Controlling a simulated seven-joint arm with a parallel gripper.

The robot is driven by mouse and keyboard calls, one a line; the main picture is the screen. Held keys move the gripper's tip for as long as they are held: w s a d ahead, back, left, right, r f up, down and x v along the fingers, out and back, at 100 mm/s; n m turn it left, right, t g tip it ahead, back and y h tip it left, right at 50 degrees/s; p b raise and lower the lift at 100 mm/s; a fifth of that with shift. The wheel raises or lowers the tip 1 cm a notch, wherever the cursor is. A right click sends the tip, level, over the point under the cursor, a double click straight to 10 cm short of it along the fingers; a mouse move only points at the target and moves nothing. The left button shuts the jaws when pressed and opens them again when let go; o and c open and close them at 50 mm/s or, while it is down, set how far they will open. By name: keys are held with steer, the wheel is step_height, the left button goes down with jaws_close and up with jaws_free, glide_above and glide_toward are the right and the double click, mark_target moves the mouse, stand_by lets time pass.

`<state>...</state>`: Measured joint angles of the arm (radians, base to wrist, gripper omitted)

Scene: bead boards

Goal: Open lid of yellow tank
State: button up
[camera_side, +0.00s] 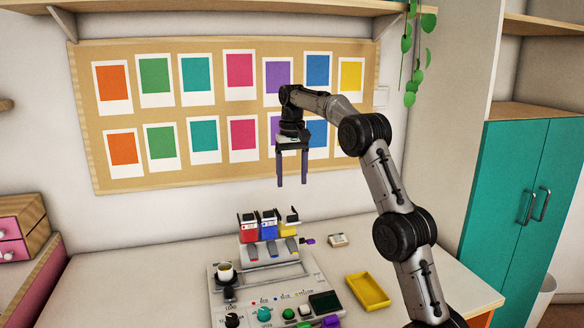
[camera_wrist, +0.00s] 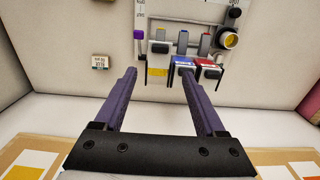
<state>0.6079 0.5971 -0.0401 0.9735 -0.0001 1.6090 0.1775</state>
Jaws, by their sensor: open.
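The yellow tank (camera_side: 287,228) stands at the right end of a row of three tanks at the back of the machine. Its dark lid (camera_side: 292,215) looks raised and tilted above the yellow body, unlike the lids beside it. In the wrist view the yellow tank (camera_wrist: 157,73) shows between my fingers, with a dark lid piece (camera_wrist: 159,47) on its far side. My gripper (camera_side: 292,183) is open and empty, pointing down above the tanks and apart from them. Its fingers (camera_wrist: 158,72) frame the yellow tank in the wrist view.
The blue tank (camera_side: 268,229) and red tank (camera_side: 249,231) stand close beside the yellow one. The machine (camera_side: 222,300) holds a cup (camera_side: 225,271). A yellow tray (camera_side: 368,290) and a small clock-like box (camera_side: 337,240) lie to the right. The wall board (camera_side: 88,120) is behind.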

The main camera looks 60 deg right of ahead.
steer(key=shift+r, duration=1.55)
